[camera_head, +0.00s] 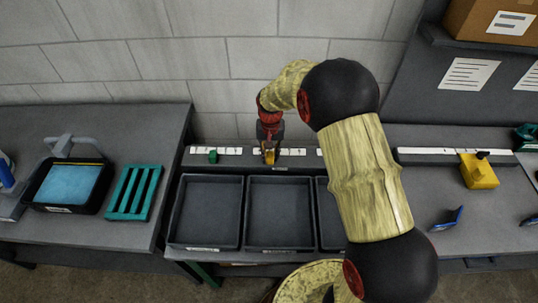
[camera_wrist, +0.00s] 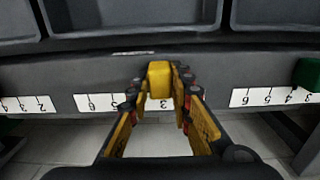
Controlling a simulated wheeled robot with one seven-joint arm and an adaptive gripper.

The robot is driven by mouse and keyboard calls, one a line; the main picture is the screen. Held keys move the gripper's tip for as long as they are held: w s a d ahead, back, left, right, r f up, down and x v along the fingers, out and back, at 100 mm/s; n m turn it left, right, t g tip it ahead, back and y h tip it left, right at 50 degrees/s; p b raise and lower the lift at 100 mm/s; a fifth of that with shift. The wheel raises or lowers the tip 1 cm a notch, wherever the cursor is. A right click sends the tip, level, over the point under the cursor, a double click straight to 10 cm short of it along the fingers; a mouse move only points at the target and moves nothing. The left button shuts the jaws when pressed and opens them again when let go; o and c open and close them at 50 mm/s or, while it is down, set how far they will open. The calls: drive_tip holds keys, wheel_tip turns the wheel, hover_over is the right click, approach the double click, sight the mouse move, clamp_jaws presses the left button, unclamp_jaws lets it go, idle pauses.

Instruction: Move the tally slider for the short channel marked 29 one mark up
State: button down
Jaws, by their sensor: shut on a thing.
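A yellow tally slider (camera_wrist: 160,78) sits on the middle numbered scale strip (camera_wrist: 98,103) in the wrist view, where the numerals appear upside down. My gripper (camera_wrist: 161,92) is shut on this slider, with one finger on each side. A numeral 3 shows between the fingers just below the slider; the fingers hide neighbouring marks. In the head view my gripper (camera_head: 270,157) is at the rail behind the middle bin. No label reading 29 is legible in either view.
A green slider (camera_head: 213,156) stands on the scale to the left in the head view. Dark bins (camera_head: 243,215) stand in front of the rail. A yellow block (camera_head: 479,171) lies at right. A teal rack (camera_head: 133,192) and a blue-filled tray (camera_head: 38,203) sit on the left table.

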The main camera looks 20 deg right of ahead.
sight(280, 161)
drive_tip(key=d, duration=0.1)
drive_tip(key=s+d, duration=0.1)
drive_tip(key=d, duration=0.1)
drive_tip(key=shift+s+d, duration=0.1)
drive_tip(key=shift+d, duration=0.2)
drive_tip(key=c, duration=1.6)
unclamp_jaws()
drive_tip(key=shift+r, duration=0.15)
wheel_tip(280, 161, up, 12)
drive_tip(key=shift+f, duration=0.15)
drive_tip(key=s+a+r+n+t, duration=0.1)
drive_tip(key=s+r+t, duration=0.1)
drive_tip(key=s+r, duration=0.4)
drive_tip(key=s+a+r+n+t, duration=0.1)
drive_tip(key=s+r, duration=0.5)
drive_tip(key=s, duration=0.7)
drive_tip(key=s+a+r+n+t, duration=0.1)
drive_tip(key=s+r+t, duration=0.1)
drive_tip(key=s+r, duration=0.4)
drive_tip(key=shift+s+a+n+t+b, duration=0.15)
drive_tip(key=shift+s+a, duration=0.05)
drive_tip(key=shift+s, duration=0.65)
drive_tip(key=shift+s+a+n+t+b, duration=0.15)
drive_tip(key=shift+s+a, duration=0.05)
drive_tip(key=shift+s, duration=0.6)
